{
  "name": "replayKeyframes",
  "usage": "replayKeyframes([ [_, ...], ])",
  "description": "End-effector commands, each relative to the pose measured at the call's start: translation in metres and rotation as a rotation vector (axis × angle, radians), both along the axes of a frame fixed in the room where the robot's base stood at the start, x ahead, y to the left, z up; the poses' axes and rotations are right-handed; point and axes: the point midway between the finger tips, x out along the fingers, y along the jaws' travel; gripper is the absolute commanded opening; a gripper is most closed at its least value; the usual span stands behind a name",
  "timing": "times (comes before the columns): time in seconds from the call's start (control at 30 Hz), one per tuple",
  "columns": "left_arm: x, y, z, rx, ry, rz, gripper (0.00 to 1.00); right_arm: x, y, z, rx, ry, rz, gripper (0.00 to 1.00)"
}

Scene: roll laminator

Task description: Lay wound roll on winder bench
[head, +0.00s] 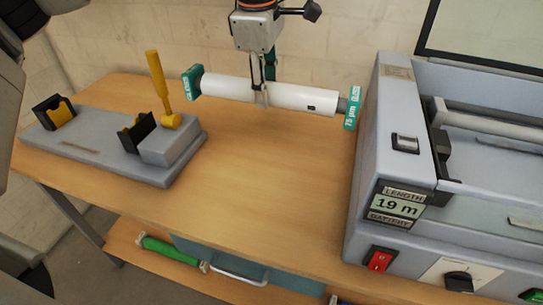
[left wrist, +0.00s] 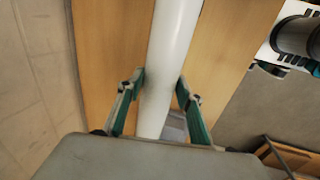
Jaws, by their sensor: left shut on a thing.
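The wound roll (head: 305,98) is a long white cylinder with green labelled end pieces; the right one reads 75 µm. My left gripper (head: 262,92) is shut around its middle and holds it level above the wooden table, between the winder and the laminator. In the left wrist view the white roll (left wrist: 170,55) runs between the two green-sided fingers of the gripper (left wrist: 160,100). The winder bench (head: 90,153) is a grey base at the left with two black-and-yellow cradles, a grey block and an upright yellow crank (head: 158,80). Its cradles look empty. My right gripper is not in view.
The grey laminator (head: 365,160) stands at the right, its display reading 19 m. The wooden table (head: 260,180) is bare between it and the winder. A pale wall is behind.

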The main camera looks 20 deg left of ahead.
Motion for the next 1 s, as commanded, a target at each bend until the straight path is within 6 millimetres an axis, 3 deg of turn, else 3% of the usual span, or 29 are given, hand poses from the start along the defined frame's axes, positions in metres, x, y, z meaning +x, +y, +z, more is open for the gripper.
replayKeyframes([
  [0.6, -0.001, 0.0, -0.131, -0.001, 0.002, -0.002, 0.0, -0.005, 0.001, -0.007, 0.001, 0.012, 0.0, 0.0],
  [1.0, -0.001, 0.0, -0.163, -0.001, 0.002, -0.002, 0.0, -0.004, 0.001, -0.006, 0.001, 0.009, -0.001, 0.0],
])
